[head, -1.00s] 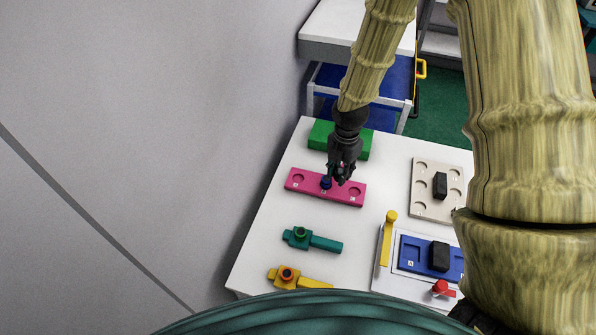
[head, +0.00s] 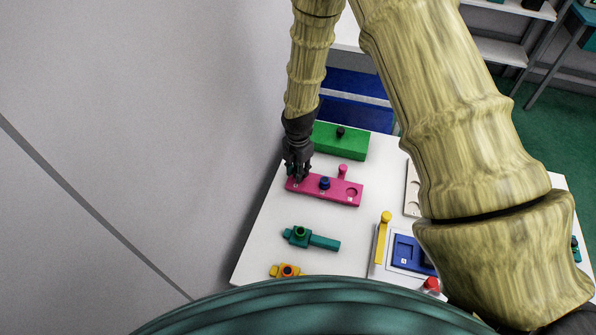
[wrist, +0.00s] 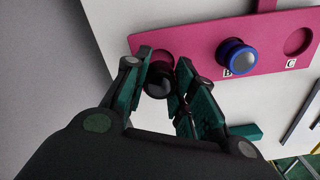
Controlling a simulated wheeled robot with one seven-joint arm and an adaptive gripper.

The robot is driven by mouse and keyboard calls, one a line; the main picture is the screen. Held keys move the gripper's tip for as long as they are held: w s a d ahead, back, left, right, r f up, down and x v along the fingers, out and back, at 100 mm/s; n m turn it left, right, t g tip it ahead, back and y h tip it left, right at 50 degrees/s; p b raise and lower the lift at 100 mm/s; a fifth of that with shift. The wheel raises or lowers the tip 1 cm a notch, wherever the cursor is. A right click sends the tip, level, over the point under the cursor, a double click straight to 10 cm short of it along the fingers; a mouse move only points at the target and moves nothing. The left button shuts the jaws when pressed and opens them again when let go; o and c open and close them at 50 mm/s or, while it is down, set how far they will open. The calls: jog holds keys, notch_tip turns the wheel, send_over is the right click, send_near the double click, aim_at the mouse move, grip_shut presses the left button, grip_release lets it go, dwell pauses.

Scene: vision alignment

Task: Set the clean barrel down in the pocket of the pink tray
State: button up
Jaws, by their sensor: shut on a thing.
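The pink tray (head: 334,198) lies on the white table, and it also shows in the wrist view (wrist: 205,45). A blue barrel (head: 325,183) with a grey top stands in its middle pocket B, also clear in the wrist view (wrist: 235,57). Pocket C (head: 352,192) at the right end is empty. My gripper (head: 298,178) is over the tray's left end.
A green block (head: 350,146) with a black knob stands behind the tray, and a pink post (head: 342,171) rises at the tray's back edge. Teal (head: 312,238) and yellow (head: 284,271) fixtures, a yellow lever (head: 382,238) and a blue tray (head: 408,252) are nearer. The wall is close left.

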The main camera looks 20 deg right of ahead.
jog(key=shift+f+p, duration=0.4)
jog(key=shift+f, duration=0.55)
jog(key=shift+f, duration=0.15)
jog(key=o, duration=1)
jog(key=shift+r+b, duration=2.4)
jog(key=shift+r, duration=3.75)
